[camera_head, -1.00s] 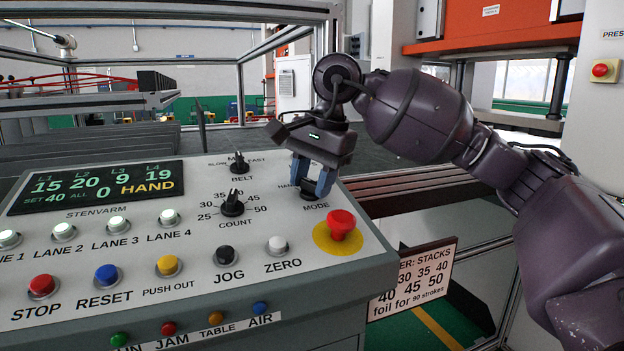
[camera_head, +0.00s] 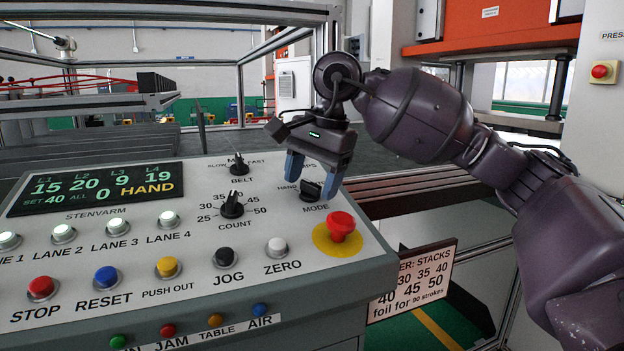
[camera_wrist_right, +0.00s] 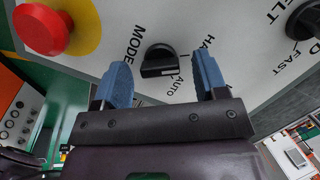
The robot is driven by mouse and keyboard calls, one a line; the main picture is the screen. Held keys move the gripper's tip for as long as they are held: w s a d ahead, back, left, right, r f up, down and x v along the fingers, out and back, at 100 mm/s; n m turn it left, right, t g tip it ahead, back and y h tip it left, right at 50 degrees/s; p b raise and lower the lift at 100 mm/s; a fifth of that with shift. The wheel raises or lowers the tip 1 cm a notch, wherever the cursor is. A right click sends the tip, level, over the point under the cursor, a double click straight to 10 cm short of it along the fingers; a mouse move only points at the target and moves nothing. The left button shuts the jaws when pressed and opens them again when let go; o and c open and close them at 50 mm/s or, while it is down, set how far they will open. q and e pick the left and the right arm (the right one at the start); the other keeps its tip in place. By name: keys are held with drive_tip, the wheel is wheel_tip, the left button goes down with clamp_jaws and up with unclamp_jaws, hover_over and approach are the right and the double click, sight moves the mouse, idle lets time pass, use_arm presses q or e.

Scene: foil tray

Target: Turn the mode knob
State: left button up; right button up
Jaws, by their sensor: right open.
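The mode knob (camera_head: 311,190) is a black rotary knob above the word MODE, near the right end of the grey control panel. It also shows in the right wrist view (camera_wrist_right: 160,61), with AUTO and a partly covered HAND label beside it. A pale mark shows on its grip bar; I cannot tell which label it points at. My right gripper (camera_head: 312,174) is open above the knob, one blue finger on each side and apart from it. The fingers also show in the right wrist view (camera_wrist_right: 162,76). The display (camera_head: 100,187) reads HAND. My left gripper is out of view.
A red mushroom button (camera_head: 341,225) on a yellow disc sits close in front of the mode knob. The count knob (camera_head: 232,205) and belt knob (camera_head: 238,164) stand to the left. Several push buttons line the panel's front, including a white one (camera_head: 277,246).

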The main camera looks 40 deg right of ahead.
drive_tip(key=v, duration=1)
drive_tip(key=shift+r, duration=0.25)
drive_tip(key=shift+s, duration=0.1)
